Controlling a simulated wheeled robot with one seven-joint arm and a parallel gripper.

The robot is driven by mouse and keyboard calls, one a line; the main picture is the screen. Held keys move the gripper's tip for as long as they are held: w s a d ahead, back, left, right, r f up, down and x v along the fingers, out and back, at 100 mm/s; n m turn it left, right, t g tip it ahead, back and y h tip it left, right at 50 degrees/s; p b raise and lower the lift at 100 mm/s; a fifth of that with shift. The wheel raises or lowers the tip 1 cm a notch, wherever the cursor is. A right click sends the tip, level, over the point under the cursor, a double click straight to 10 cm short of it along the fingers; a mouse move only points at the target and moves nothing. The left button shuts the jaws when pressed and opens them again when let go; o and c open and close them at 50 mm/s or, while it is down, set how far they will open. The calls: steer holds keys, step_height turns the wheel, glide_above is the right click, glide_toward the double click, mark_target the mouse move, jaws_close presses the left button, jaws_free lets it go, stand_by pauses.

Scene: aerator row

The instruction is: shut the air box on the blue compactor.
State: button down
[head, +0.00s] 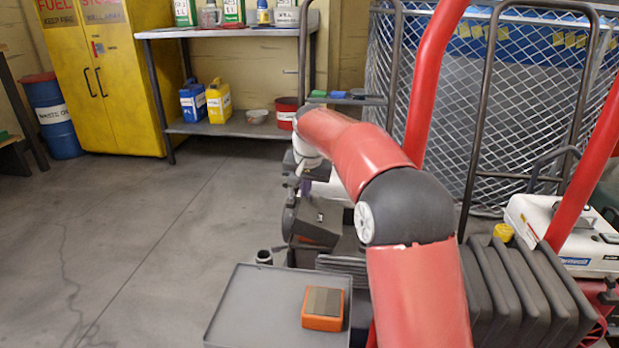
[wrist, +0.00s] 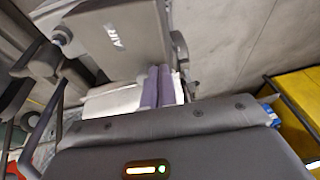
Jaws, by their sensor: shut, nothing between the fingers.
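My gripper's purple-grey fingers (wrist: 158,87) are together and empty, close to the panel's lower right edge; contact cannot be told. In the head view, my gripper (head: 304,186) is partly hidden by my arm, above a dark machine part (head: 318,220). The compactor's blue body is not clearly seen; only a small blue patch (wrist: 268,110) shows at the right in the wrist view.
A grey tray (head: 255,308) holds an orange box (head: 322,308) in front. Dark upright panels (head: 525,290) and a white case (head: 562,235) are at the right, beside red bars. A yellow cabinet (head: 105,75) and shelf (head: 215,128) stand behind.

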steer(key=shift+a+f, duration=0.2)
steer(key=shift+f, duration=0.65)
steer(key=shift+w+a+f+h+p, duration=0.15)
steer(key=shift+a+h+p, duration=0.35)
steer(key=shift+p, duration=0.65)
steer(key=f+p, duration=0.1)
steer(key=a+f+h, duration=0.1)
steer(key=a+f+h+p, duration=0.1)
steer(key=shift+w+f+g+p, duration=0.25)
steer(key=shift+f+g+p, duration=0.05)
steer(key=shift+p, duration=0.05)
steer(key=shift+a+f, duration=0.1)
steer(key=shift+a, duration=0.1)
steer(key=shift+a, duration=0.1)
